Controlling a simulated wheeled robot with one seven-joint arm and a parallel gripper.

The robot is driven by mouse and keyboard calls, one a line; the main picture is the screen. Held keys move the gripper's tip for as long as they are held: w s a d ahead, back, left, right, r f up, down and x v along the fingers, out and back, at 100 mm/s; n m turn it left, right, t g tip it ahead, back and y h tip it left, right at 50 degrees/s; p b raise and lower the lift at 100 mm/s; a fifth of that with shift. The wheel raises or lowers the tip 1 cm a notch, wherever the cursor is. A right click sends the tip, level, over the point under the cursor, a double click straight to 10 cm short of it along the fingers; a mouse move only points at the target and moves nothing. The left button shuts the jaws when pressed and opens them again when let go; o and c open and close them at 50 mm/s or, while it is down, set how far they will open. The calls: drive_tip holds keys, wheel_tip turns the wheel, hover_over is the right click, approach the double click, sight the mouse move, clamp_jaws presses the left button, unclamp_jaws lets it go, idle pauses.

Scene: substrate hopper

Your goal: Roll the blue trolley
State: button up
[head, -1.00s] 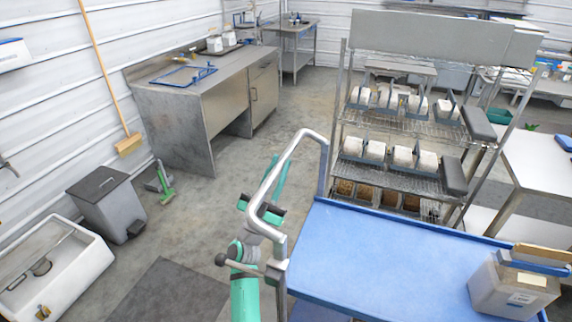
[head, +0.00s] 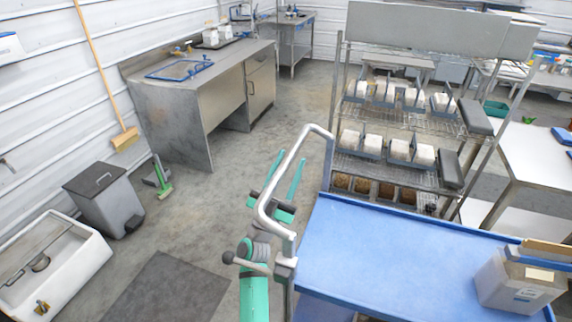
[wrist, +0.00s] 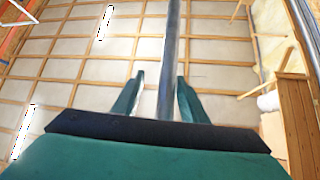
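The blue trolley (head: 400,245) stands at the lower right in the head view, with a flat blue top. Its bent silver handle (head: 268,195) rises at the trolley's left end. My green gripper (head: 286,175) is at the handle, partly hidden behind its bar. Its two fingers are apart and point away from the head camera. In the wrist view, a grey bar (wrist: 170,60) runs between the open fingers (wrist: 158,98), close to the right finger, with a gap on the left. I cannot tell whether it touches.
A pale tub (head: 515,285) sits on the trolley's right end. A wire rack (head: 400,122) with white blocks stands just behind the trolley. A grey bin (head: 103,200), white basin (head: 85,263) and steel bench (head: 165,125) stand left.

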drive_tip(key=shift+a, duration=0.25)
drive_tip(key=shift+a+f, duration=0.1)
drive_tip(key=v, duration=1)
drive_tip(key=shift+s+f, duration=0.2)
drive_tip(key=shift+s, duration=0.05)
